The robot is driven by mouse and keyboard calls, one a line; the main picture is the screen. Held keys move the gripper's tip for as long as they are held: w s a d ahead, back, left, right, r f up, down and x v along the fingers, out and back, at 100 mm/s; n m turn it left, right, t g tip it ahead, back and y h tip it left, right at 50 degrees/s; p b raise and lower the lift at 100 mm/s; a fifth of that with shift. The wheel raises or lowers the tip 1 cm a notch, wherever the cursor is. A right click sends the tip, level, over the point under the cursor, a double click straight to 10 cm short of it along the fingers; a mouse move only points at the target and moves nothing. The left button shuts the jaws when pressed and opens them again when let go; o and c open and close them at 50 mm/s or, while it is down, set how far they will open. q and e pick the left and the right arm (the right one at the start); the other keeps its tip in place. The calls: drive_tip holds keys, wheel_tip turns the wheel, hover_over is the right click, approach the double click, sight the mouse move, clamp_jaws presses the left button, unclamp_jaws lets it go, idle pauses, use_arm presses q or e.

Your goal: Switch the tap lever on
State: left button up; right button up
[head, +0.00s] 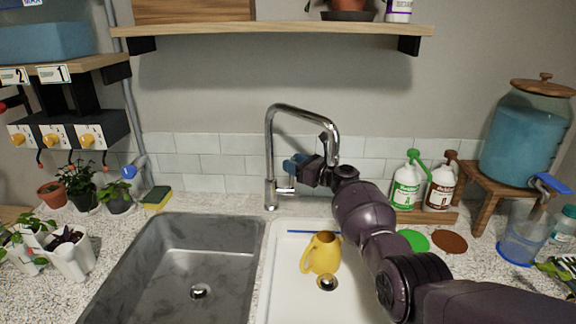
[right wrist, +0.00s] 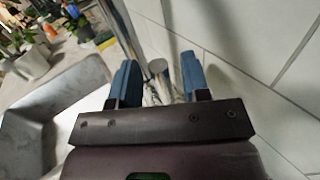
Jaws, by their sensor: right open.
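The chrome tap (head: 270,155) stands behind the divider between the two sinks, its spout arching to the right. Its lever (head: 285,191) is a short stub sticking out to the right low on the tap body. My right gripper (head: 295,164) is open just above and right of the lever in the head view, close to the tap body. In the right wrist view the gripper's two blue fingers (right wrist: 158,76) stand apart, with the round chrome end of the lever (right wrist: 157,67) showing between them. Contact cannot be told. My left gripper is not in view.
A yellow watering can (head: 321,253) stands in the white sink (head: 285,285); the grey sink (head: 190,255) is empty. A sponge (head: 157,197) lies behind it. Bottles (head: 406,185) stand right of my arm. A tiled wall (head: 220,163) is close behind the tap.

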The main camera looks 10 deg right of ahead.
drive_tip(key=shift+b+x, duration=0.3)
drive_tip(key=shift+x, duration=0.5)
drive_tip(key=shift+w+a, duration=0.25)
drive_tip(key=shift+w, duration=0.1)
drive_tip(key=shift+c, duration=0.4)
clamp_jaws()
